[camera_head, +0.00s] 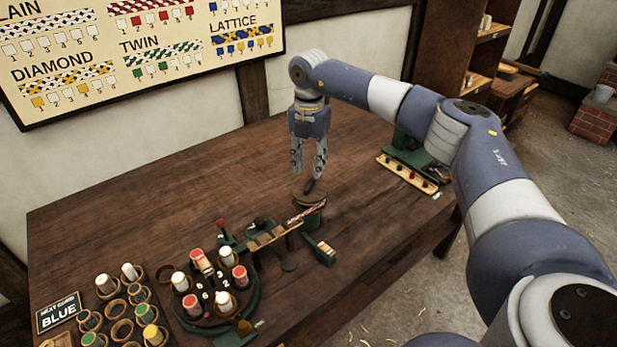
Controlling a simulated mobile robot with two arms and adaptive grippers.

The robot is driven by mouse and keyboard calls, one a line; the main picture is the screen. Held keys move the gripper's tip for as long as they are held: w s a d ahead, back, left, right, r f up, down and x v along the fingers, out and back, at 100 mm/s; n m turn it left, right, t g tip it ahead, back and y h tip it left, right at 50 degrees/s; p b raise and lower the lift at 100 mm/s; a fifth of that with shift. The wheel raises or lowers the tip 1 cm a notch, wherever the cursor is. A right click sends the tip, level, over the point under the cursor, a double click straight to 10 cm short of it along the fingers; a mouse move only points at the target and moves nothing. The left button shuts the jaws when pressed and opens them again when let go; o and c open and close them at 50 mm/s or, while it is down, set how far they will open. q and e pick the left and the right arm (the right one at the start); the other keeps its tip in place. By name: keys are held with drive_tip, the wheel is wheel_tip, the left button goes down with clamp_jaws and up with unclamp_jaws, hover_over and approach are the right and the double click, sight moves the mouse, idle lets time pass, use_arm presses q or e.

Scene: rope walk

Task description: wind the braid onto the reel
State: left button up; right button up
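My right gripper (308,174) points down above the table, its two fingers apart with a gap between them. Just below its fingertips is the reel (309,201), a round brown wooden top with a dark upright peg on a green base. I cannot tell whether the fingertips touch the peg. A short stretch of red and white braid (306,213) lies slantwise at the reel's front, by the wooden slatted piece of the braiding stand (270,236). Red and white bobbins (197,258) stand on the round dark braiding plate (213,318). My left gripper is out of view.
A rack of cups and bobbins (121,330) stands at the front left beside a sign reading "BLUE" (58,313). A green device with a wooden strip (407,175) sits at the table's back right. The table's left back is clear. A pattern board (140,50) hangs behind.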

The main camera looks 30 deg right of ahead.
sight(309, 184)
drive_tip(key=shift+f+p, duration=0.55)
drive_tip(key=shift+f, duration=2.6)
drive_tip(key=shift+c, duration=0.6)
clamp_jaws()
